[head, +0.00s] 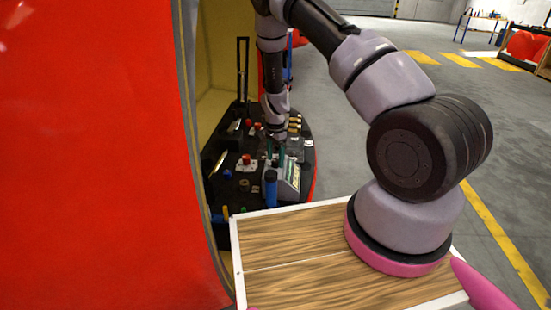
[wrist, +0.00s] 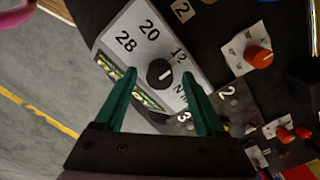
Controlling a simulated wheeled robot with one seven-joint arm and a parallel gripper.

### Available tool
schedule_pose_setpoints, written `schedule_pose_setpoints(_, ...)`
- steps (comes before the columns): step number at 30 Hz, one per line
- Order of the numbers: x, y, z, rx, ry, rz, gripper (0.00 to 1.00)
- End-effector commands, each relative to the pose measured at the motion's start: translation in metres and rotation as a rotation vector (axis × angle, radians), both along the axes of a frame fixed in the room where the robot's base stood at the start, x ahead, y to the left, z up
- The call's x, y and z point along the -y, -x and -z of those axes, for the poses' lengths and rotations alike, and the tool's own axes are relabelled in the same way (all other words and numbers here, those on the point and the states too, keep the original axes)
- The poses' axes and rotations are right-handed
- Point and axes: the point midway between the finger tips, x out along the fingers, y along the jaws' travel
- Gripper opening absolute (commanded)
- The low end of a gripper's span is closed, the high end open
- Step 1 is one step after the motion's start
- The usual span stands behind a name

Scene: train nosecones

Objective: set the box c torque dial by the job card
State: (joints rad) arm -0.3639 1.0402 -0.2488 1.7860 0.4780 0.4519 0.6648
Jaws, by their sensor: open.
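The torque box (wrist: 185,52) is a pale grey case with a round black dial (wrist: 159,72) on its face. The numbers 28, 20 and 12 and the letters "Nm" are printed around the dial. A small light mark shows on the dial, but I cannot tell exactly which number it points to. My gripper (wrist: 160,76) has green fingers, open, one on each side of the dial in the picture; I cannot tell whether they touch it. In the head view the box (head: 290,180) stands on the black board below my gripper (head: 275,148). I cannot make out a job card.
A red knob on a white plate (wrist: 258,57) and further red knobs (wrist: 285,135) lie right of the box. In the head view a blue cylinder (head: 270,190) stands close in front of the box. A large red shell (head: 90,150) fills the left.

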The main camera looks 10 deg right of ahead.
Motion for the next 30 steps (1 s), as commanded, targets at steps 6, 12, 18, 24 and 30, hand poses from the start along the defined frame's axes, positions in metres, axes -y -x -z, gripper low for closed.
schedule_pose_setpoints(6, -0.0001, -0.0002, 0.0002, 0.001, 0.0, 0.0, 0.72)
schedule_pose_setpoints(12, 0.0, -0.0003, 0.0001, 0.001, 0.0, 0.0, 0.03)
schedule_pose_setpoints(18, -0.0001, -0.0004, -0.0001, 0.001, 0.0, -0.006, 0.0)
schedule_pose_setpoints(24, 0.0, -0.0004, -0.0002, 0.001, 0.0, -0.058, 0.0)
schedule_pose_setpoints(30, 0.0006, -0.0006, -0.0002, 0.001, 0.0, -0.184, 0.0)
